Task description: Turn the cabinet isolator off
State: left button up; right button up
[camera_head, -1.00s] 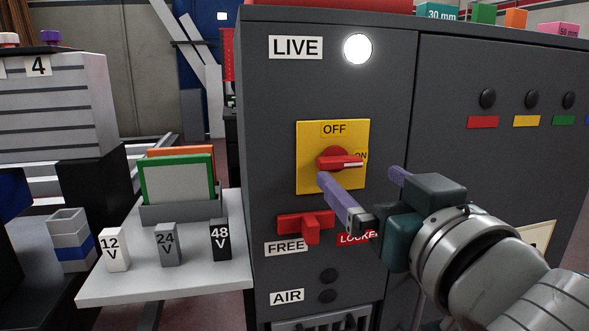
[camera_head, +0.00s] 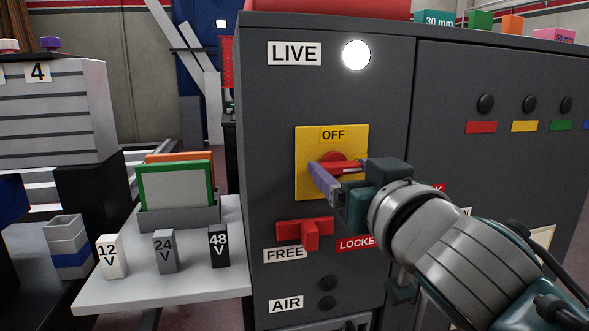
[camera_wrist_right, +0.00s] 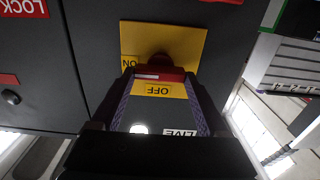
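The cabinet isolator is a yellow plate (camera_head: 306,142) with a red rotary handle (camera_head: 338,156). The handle lies level and points right, toward the ON side; OFF is printed above it. My right gripper (camera_head: 337,176) is at the isolator, its purple fingers spread in front of the plate, partly covering the handle and hiding the ON label. In the right wrist view, the open fingers (camera_wrist_right: 161,82) reach toward the red handle (camera_wrist_right: 160,72), one near each end. I cannot tell whether they touch it. My left gripper is out of view.
A white lamp (camera_head: 356,55) glows beside the LIVE label (camera_head: 294,54). A red T-shaped handle (camera_head: 306,233) sits below the isolator, near the FREE and LOCKED labels. A grey shelf (camera_head: 185,272) with voltage blocks stands left. Coloured blocks lie on the cabinet top.

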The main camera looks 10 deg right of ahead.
jog(key=c, duration=0.8)
jog(key=shift+o, duration=0.2)
